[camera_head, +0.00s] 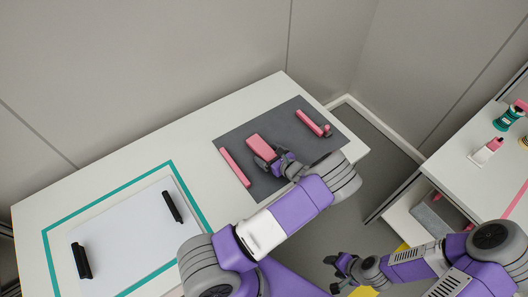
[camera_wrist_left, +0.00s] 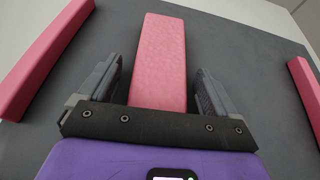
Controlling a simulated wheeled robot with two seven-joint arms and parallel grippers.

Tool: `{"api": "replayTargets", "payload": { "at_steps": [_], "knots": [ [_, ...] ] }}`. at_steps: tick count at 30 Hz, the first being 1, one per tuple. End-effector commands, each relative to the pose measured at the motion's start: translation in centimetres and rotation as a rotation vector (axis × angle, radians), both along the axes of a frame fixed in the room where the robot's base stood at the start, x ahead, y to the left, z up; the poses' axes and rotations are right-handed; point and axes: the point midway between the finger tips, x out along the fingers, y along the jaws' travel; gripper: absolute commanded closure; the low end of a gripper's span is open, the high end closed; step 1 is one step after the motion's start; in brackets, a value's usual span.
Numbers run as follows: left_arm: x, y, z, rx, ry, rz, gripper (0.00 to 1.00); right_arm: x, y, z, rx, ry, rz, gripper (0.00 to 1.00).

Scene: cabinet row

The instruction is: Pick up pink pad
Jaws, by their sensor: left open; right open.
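The pink pad (camera_head: 259,145) is a flat block lying on a dark grey mat (camera_head: 287,115) on the white table. My left gripper (camera_head: 269,162) is open at the pad's near end. In the left wrist view the pad (camera_wrist_left: 162,50) lies between the two fingers of the left gripper (camera_wrist_left: 158,80), with a gap on each side. The pad's near end is hidden by the gripper's dark crossbar. My right gripper (camera_head: 340,272) is open and empty, low over the floor at the lower right, away from the pad.
Pink bars stand on both sides of the pad, one at the left (camera_head: 235,167) and one at the right (camera_head: 308,122). A white board (camera_head: 135,235) with black handles lies at the left. A second counter (camera_head: 485,180) with small items is at the right.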

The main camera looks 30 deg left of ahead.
Motion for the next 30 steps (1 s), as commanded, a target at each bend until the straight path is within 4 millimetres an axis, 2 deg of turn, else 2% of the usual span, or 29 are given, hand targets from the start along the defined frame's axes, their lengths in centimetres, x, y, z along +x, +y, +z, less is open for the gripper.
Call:
{"api": "replayTargets", "payload": {
  "at_steps": [2,12,22,26,30],
  "knots": [
    [0.0,0.0,0.0,0.000,0.000,0.000,0.10,0.0,0.0,0.0,0.000,0.000,0.000,0.47],
    [0.0,0.0,0.1,0.000,-0.001,0.000,0.62,0.0,0.0,0.0,0.000,0.000,0.000,0.47],
    [0.0,-0.1,0.6,-0.001,-0.002,0.001,0.64,0.0,0.0,0.2,0.000,0.000,0.000,0.47],
    [0.1,-0.1,2.6,-0.002,-0.005,0.001,0.64,0.0,0.0,0.8,0.000,0.000,0.000,0.47],
    [0.0,-0.1,5.6,-0.002,-0.005,0.001,0.64,0.0,0.0,1.7,0.000,0.000,0.000,0.47]
  ]
}}
